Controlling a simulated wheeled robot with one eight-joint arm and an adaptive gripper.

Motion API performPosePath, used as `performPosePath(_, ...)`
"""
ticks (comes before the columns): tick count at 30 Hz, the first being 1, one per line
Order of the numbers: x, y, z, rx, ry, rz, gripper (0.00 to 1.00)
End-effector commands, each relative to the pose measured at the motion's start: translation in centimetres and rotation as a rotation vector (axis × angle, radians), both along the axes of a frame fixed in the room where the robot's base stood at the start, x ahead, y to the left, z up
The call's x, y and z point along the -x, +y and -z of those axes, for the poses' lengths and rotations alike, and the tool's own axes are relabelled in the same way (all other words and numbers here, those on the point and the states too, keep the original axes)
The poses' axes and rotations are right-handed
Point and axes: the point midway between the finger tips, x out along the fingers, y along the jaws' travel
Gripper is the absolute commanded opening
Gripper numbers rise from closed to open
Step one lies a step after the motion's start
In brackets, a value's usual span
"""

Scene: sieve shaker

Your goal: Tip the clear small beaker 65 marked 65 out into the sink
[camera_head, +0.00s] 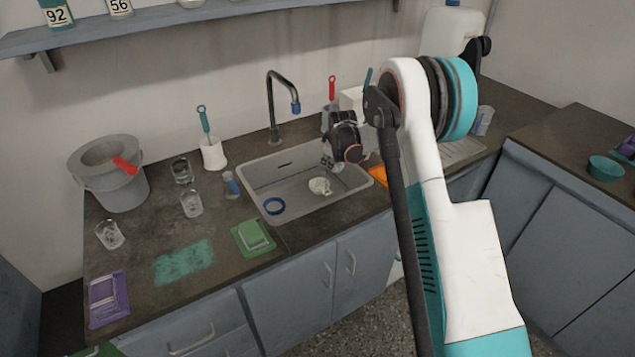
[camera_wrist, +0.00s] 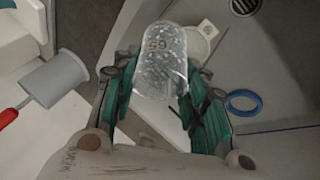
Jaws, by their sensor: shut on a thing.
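The clear small beaker (camera_wrist: 160,62) is between the green fingers of my gripper (camera_wrist: 166,82) in the wrist view. Its dark number shows upside down on the side, and its surface looks speckled. My gripper is shut on it. In the head view my gripper (camera_head: 331,158) is above the back right part of the grey sink (camera_head: 262,172), and the beaker shows only as a small pale patch below it. The sink basin also lies behind the beaker in the wrist view (camera_wrist: 275,70). I cannot tell whether anything is left inside the beaker.
A black tap (camera_head: 271,105) rises behind. Glass beakers (camera_head: 191,203) and a grey bucket (camera_head: 120,188) stand to the left. An orange item (camera_head: 379,174) lies at the right rim.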

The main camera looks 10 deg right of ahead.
Motion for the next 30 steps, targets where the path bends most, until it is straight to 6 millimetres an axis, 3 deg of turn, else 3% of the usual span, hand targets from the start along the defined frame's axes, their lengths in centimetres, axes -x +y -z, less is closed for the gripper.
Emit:
performPosePath(20,0.5,0.7,2.1,0.063,-0.042,-0.001,0.12)
performPosePath(30,0.7,1.1,1.9,0.094,-0.061,0.0,0.12)
